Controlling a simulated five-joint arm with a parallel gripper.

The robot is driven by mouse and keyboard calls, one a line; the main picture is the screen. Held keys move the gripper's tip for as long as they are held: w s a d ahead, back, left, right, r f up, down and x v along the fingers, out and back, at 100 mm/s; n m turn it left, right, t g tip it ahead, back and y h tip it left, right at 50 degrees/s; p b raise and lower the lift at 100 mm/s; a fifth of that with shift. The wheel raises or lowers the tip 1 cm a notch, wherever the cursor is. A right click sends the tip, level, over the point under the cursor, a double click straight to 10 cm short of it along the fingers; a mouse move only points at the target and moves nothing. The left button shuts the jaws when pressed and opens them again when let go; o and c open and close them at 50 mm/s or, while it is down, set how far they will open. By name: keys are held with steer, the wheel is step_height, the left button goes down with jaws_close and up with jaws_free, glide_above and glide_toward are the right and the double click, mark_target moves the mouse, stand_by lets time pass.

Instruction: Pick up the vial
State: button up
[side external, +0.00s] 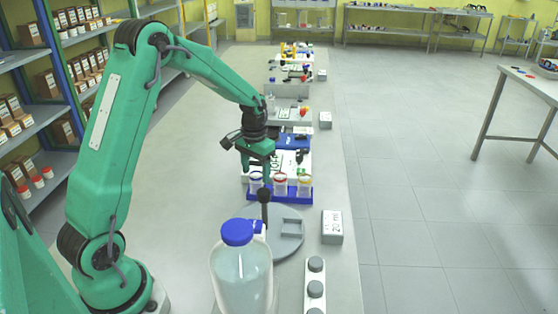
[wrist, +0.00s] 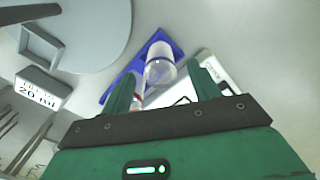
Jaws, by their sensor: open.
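Vials with coloured bands stand in a blue rack (side external: 290,198) in the side view: a blue-banded vial (side external: 256,181), a red-banded vial (side external: 280,183) and a yellow-banded vial (side external: 304,184). My gripper (side external: 258,168) points down just above and behind the blue-banded one. In the wrist view, the open gripper (wrist: 162,74) has its two green fingers apart. A clear vial (wrist: 158,70) with a blue band shows between and beyond the fingertips, in the rack (wrist: 178,47). A red-marked vial (wrist: 140,88) is partly hidden by the left finger. I cannot tell the height gap.
A large blue-capped bottle (side external: 240,270) stands in front, by a round grey plate (side external: 285,240) with a dark-topped post (side external: 264,200). A "20 ml" block (side external: 332,227) sits right of it. More equipment (side external: 290,80) lines the bench behind.

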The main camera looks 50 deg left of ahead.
mark_target(256, 179)
steer(key=shift+f, duration=1.9)
steer(key=shift+c, duration=0.4)
steer(key=c, duration=0.9)
